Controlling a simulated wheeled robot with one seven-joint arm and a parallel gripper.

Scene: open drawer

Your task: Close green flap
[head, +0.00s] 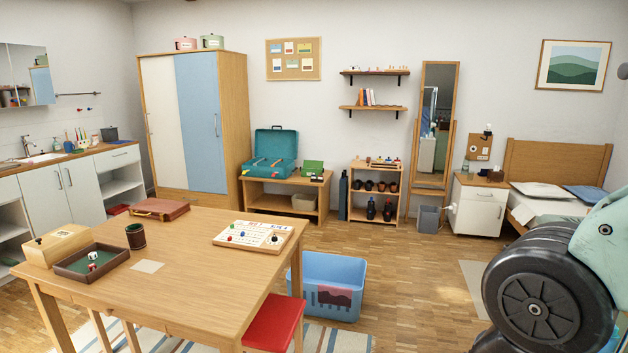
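A small green box-like thing (312,168) stands on the low wooden bench (288,182) against the back wall. Its upper part looks raised, but it is too small to tell whether this is a flap or how far it is open. Left of it on the same bench is a teal case (270,170) with its lid upright. My gripper is not in view; only a dark, round part of my arm shows at the lower right.
A wooden table (200,285) fills the left foreground, with a red-seated stool (274,322) at its corner. A blue basket (340,300) stands on the floor beside it. The wooden floor is clear from the middle to the bench. A shoe shelf (376,163) stands right of the bench.

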